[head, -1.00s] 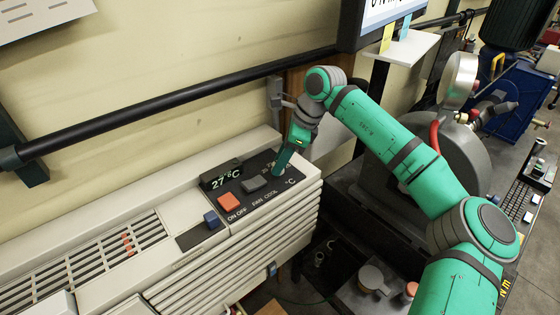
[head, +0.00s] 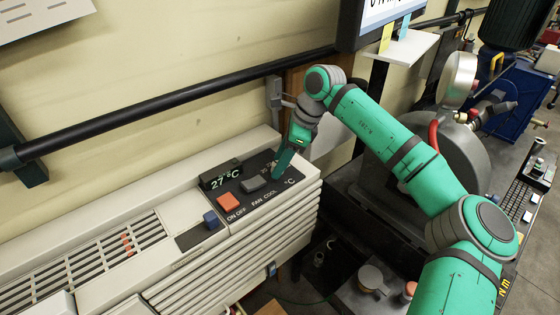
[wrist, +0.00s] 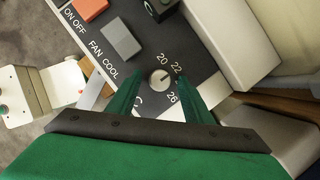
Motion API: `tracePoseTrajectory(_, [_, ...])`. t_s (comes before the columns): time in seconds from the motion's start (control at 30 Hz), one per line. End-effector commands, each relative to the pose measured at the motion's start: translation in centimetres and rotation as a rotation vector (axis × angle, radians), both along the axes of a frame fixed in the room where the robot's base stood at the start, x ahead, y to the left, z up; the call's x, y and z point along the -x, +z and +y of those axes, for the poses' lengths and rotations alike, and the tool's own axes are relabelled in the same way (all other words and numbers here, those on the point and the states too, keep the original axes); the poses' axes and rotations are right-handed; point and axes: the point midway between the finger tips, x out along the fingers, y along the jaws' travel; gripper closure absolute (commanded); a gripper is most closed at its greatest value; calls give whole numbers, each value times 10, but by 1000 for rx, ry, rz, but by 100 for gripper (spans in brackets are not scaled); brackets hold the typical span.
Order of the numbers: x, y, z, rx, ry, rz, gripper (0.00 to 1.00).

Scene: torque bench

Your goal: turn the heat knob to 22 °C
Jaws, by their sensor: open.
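The heat knob (wrist: 160,78) is a small round pale dial on the dark control panel (head: 245,207), with the numbers 20, 22 and 26 printed around it. In the wrist view the two green fingers of my gripper (wrist: 160,84) are apart, one on each side of the knob, with visible gaps between them and it. I cannot tell which number the knob's mark points to. In the head view my gripper (head: 278,172) points down at the panel's right end and mostly hides the knob. The display (head: 222,178) reads 27 °C.
An orange ON OFF button (head: 229,202) and a grey FAN COOL button (head: 253,184) sit left of the knob. A black rail (head: 180,105) runs along the wall behind.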

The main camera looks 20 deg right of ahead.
Motion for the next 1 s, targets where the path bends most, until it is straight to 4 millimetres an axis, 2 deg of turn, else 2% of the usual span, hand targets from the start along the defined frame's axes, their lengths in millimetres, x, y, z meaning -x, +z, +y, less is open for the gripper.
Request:
tracePoseTrajectory(0.13, [3,12,-6,1,-1,0,54])
tracePoseTrajectory(0.63, [43,10,-93,0,-4,1,54])
tracePoseTrajectory(0.8, [50,10,-108,1,-1,1,54])
tracePoseTrajectory(1.0, [53,10,-113,1,0,0,54])
